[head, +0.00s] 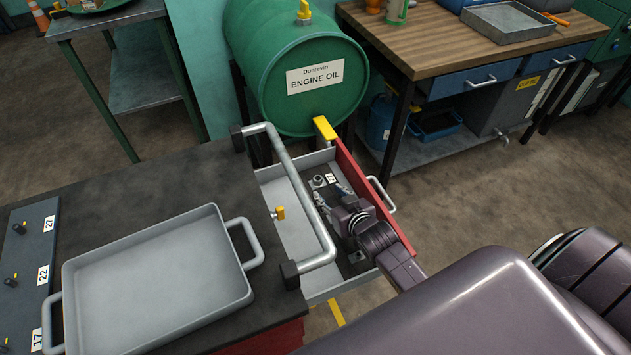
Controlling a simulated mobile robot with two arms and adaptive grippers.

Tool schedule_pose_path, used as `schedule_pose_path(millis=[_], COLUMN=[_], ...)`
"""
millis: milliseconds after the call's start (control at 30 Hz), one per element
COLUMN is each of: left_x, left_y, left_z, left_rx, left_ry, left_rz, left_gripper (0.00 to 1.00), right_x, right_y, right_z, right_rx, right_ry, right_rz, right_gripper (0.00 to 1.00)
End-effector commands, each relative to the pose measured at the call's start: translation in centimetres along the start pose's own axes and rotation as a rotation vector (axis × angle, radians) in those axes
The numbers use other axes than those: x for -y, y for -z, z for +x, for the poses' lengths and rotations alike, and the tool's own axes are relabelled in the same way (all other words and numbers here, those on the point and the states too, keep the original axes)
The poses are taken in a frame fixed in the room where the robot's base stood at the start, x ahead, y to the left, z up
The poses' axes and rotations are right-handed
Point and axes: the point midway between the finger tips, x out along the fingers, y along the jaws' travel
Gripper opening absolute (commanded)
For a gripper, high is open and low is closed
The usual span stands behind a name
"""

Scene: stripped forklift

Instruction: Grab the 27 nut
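An open drawer (282,220) with a red front holds a dark insert (316,188). A grey metal nut (319,181) sits at the far end of the insert, beside a small white label whose number is too small to read. My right gripper (331,194) reaches into the drawer from the lower right, just on the near side of this nut. Its fingers look spread, with nothing seen between them. The gripper and wrist hide much of the insert, where another small metal part shows partly. My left gripper is out of view.
A grey tray (155,280) sits on the dark cart top (110,190), beside a board (32,255) with pegs and labels 27, 22 and 17. The cart's handle rail (300,190) rises beside the drawer.

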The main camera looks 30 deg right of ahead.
Motion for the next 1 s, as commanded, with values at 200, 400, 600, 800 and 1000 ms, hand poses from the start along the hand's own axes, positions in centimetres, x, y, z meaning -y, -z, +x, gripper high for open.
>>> schedule_pose_path(millis=[200,400,600,800,1000], left_x=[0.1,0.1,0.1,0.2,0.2], left_y=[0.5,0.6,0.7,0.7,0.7], left_z=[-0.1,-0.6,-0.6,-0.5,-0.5], left_rx=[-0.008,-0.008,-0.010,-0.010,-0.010], left_ry=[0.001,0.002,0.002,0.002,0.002], left_rz=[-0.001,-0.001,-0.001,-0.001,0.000], left_gripper=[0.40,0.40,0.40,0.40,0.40], right_x=[0.0,0.1,0.1,0.2,0.2], right_y=[0.3,1.6,1.7,1.6,1.4], right_z=[2.0,4.2,6.6,7.2,7.2], right_rx=[0.000,-0.003,0.000,0.002,0.004], right_ry=[0.000,0.000,0.000,0.000,0.000], right_rz=[0.000,0.000,0.000,0.000,0.000], right_gripper=[0.40,0.40,0.40,0.40,0.34])
